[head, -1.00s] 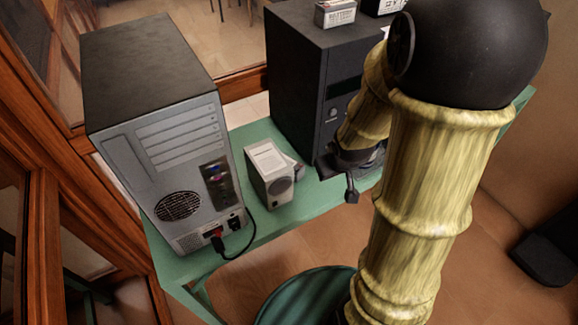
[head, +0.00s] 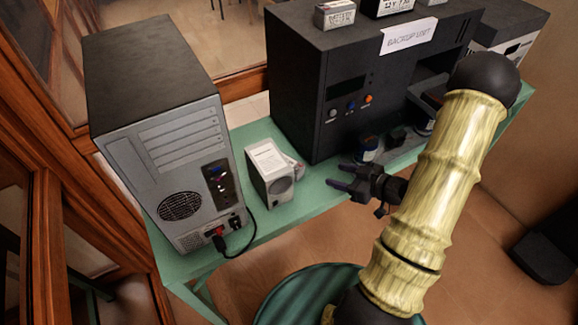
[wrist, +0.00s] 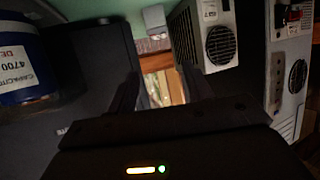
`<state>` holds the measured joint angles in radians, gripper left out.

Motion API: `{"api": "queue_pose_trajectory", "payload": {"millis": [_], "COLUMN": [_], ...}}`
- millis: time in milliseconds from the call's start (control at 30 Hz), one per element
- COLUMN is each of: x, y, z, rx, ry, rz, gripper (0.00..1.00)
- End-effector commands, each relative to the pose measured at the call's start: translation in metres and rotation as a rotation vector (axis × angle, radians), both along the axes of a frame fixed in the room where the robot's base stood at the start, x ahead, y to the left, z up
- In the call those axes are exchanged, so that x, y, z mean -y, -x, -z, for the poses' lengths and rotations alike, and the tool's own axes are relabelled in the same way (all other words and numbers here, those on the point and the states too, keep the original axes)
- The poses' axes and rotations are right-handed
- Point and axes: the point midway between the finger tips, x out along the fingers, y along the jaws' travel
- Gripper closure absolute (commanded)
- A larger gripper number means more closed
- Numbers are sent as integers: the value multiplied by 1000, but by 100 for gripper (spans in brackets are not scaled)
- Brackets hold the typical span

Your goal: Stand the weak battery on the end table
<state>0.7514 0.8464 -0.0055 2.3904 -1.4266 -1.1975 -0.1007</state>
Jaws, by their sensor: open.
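My gripper (head: 335,176) is open and empty just above the front of the green bench (head: 318,205). Its fingers point left, toward a small pale box with a round grille (head: 268,175). In the wrist view the two fingers (wrist: 158,85) stand apart with nothing between them. Two labelled blocks (head: 334,14) (head: 388,7) sit on top of the black backup unit (head: 296,75); their print is too small to tell which is a weak battery. A round ribbed green surface (head: 300,297) shows low in the head view; I cannot tell whether it is the end table.
A grey computer tower (head: 150,90) stands at the left with a black cable (head: 245,242). A blue capacitor (wrist: 22,65) is close to my gripper's left in the wrist view. More small parts (head: 398,136) lie before the backup unit. Wooden window frames border the left.

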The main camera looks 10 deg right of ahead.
Motion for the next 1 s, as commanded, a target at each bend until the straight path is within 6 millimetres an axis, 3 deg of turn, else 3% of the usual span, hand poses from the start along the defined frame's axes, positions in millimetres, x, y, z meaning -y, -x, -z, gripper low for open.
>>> {"api": "queue_pose_trajectory", "payload": {"millis": [267, 800, 1000], "x": [-7, -64, -74], "y": [-8, -73, -86], "z": [4, 39, 47], "rx": [-2, -2, -3], "ry": [1, 2, 3], "rz": [-2, -3, 0], "gripper": [49, 49, 49]}}
